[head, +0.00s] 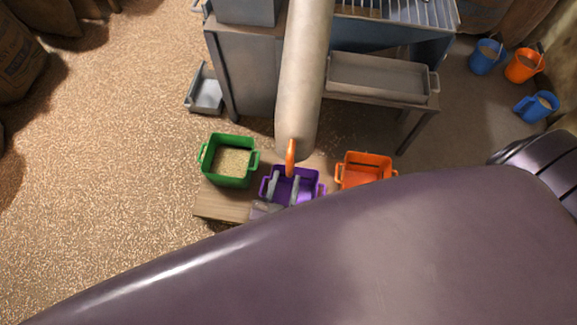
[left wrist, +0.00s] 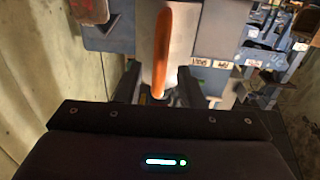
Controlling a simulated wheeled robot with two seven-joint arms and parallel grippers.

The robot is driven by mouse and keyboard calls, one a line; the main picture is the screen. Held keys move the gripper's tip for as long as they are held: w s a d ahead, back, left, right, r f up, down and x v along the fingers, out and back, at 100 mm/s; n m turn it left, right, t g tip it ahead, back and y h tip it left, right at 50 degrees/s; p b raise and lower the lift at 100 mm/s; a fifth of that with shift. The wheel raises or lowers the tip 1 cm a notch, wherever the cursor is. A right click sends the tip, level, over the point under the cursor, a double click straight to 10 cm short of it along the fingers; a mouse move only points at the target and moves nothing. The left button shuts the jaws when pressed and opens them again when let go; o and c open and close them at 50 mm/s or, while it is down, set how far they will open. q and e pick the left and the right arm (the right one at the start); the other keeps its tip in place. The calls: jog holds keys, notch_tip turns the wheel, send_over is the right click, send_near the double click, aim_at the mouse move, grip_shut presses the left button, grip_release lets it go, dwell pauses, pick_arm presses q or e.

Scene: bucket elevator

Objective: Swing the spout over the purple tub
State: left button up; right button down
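The pale spout (head: 306,75) comes down from the top of the head view, and its lower end lies just behind the purple tub (head: 312,189) in the picture. An orange handle (head: 291,157) hangs at the spout's end. My left gripper (head: 284,178) shows in front of the purple tub, its two grey fingers apart. In the left wrist view the orange handle (left wrist: 162,50) stands upright in line with the gap between the fingers, with space on both sides. Whether it is within their reach is unclear. My right gripper is not in view.
A green tub (head: 229,182) with grain stands left of the purple tub, an orange tub (head: 365,168) right of it. A wooden board (head: 222,204) lies in front. Grey trays (head: 378,78) and blue and orange buckets (head: 523,65) are farther back. My arm covers the front.

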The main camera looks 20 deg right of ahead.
pick_arm(q)
jog(key=shift+v, duration=1.7)
